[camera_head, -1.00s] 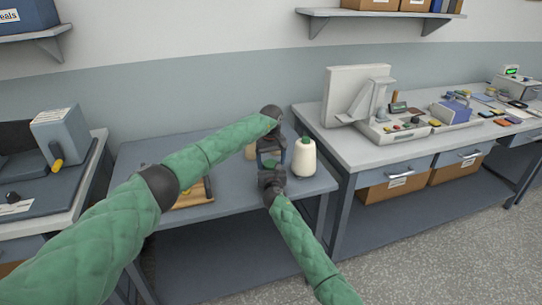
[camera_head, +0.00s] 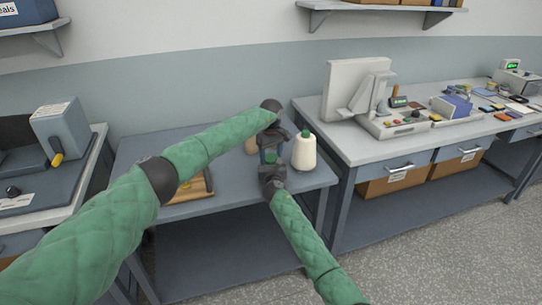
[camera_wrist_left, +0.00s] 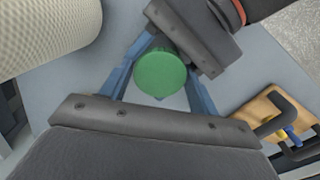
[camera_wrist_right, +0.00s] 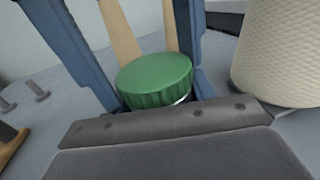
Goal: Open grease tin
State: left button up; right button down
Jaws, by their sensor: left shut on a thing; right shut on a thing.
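The grease tin has a round green lid, which shows small between my grippers in the head view (camera_head: 270,156). The lid (camera_wrist_left: 161,73) also shows from above in the left wrist view, between the blue fingers. My left gripper (camera_head: 272,146) comes down from above and is shut on the lid. My right gripper (camera_head: 269,163) reaches in from the front and is shut on the tin. In the right wrist view, the lid (camera_wrist_right: 155,78) sits on the tin, with a thin bright edge under it. The tin's body is mostly hidden by the right gripper.
A cream thread cone with a green top (camera_head: 304,152) stands close to the right of the grippers. A tan thing (camera_head: 250,146) is partly hidden behind the left arm. A wooden tray (camera_head: 194,188) lies to the left on the table (camera_head: 232,195).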

pick_arm(q)
jog(key=shift+d, duration=0.1)
pick_arm(e)
jog(key=shift+a, duration=0.2)
pick_arm(q)
jog(key=o, duration=1.1)
pick_arm(e)
jog(key=shift+d, duration=0.1)
pick_arm(q)
jog(key=shift+r, duration=0.15)
